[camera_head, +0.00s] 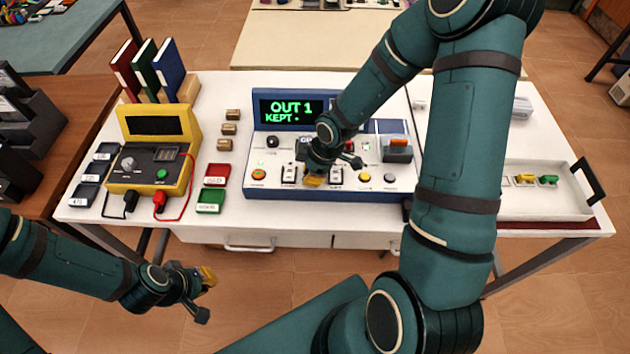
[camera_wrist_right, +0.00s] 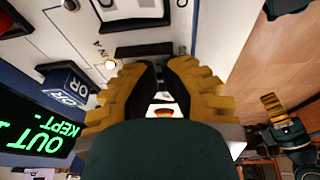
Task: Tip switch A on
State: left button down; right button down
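The blue-edged switch panel (camera_head: 300,192) stands on the white table. Two switches in white plates show on its front row, a left one (camera_head: 289,173) and a right one (camera_head: 336,175). My right gripper (camera_head: 313,181) is low over the panel between them; contact is unclear. In the wrist view its yellow fingers (camera_wrist_right: 158,68) come together at the tips, with nothing seen held. A dark switch part (camera_wrist_right: 145,50) lies just past them, near a lit lamp and small lettering that seems to include "A". Rocker positions are unclear. My left gripper (camera_head: 206,290) hangs in front of the table, away from the panel.
The display (camera_head: 290,108) reads "OUT 1" and "KEPT". A yellow meter (camera_head: 155,150), red and green boxes and small blocks stand left of the panel. A tray (camera_head: 545,190) is at the right. My right arm covers part of the panel.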

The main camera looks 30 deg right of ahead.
jog(key=shift+f, duration=0.2)
dwell(0.3)
jog(key=shift+w+d+r+p, duration=0.2)
jog(key=shift+w+d+p, duration=0.05)
jog(key=shift+w+p, duration=0.25)
jog(key=shift+w+d+f, duration=0.1)
jog(key=shift+w+d, duration=0.05)
jog(key=shift+w, duration=0.15)
